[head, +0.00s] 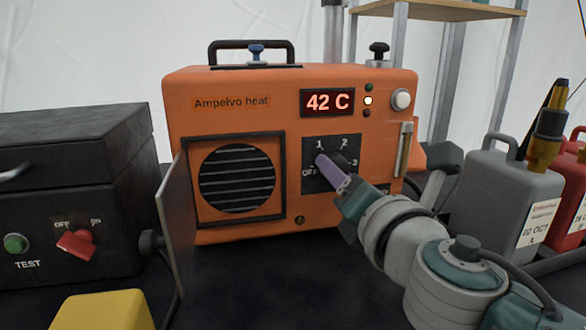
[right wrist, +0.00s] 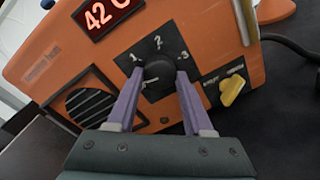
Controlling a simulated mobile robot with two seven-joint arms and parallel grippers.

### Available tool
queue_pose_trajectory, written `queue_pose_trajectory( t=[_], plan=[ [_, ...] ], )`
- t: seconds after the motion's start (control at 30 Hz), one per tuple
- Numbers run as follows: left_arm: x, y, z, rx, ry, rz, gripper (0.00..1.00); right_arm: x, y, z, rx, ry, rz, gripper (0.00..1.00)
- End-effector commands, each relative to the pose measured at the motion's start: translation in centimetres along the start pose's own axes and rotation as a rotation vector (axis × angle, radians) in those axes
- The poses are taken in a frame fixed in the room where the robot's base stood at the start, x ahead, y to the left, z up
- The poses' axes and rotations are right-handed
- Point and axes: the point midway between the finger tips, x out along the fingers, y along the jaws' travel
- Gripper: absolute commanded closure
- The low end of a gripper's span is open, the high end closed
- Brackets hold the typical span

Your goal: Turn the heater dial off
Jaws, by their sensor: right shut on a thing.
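The orange heater (head: 290,85) stands in the middle of the head view. Its display (head: 328,102) reads 42 C, and a white light (head: 368,100) is lit beside it. The black dial (head: 346,158) sits on a dark plate marked OFF, 1, 2, 3, and its pointer is hard to make out. My right gripper (head: 322,162) is at the dial, its purple fingers partly covering it. In the right wrist view the fingers (right wrist: 159,82) are on both sides of the dial (right wrist: 159,73), shut on it. My left gripper is not in view.
A black box (head: 70,190) with a red switch (head: 77,243) and green button stands left. An open grille door (head: 176,235) sticks out toward me. A yellow knob (right wrist: 232,90) is beside the dial. Grey (head: 500,195) and red cans stand right.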

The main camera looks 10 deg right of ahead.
Motion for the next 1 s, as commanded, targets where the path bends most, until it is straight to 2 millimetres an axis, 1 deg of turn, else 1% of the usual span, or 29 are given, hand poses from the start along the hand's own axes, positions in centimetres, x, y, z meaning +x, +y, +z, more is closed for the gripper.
queue_pose_trajectory(
  t=[0.2,0.4,0.93,0.97,1.0],
  plan=[
    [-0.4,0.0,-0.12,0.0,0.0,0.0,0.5,0.02,0.02,0.08,-0.118,-0.003,-0.002,1.0],
    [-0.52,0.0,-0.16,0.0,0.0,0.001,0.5,0.02,-0.02,0.04,-0.178,-0.005,-0.004,1.0],
    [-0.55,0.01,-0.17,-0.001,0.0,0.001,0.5,0.01,-0.05,0.01,-0.2,-0.006,-0.004,1.0],
    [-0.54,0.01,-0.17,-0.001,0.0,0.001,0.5,0.01,-0.04,0.01,-0.2,-0.006,-0.004,0.47],
    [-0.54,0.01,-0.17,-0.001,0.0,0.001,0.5,0.01,-0.04,0.01,-0.199,-0.006,-0.004,0.42]
  ],
)
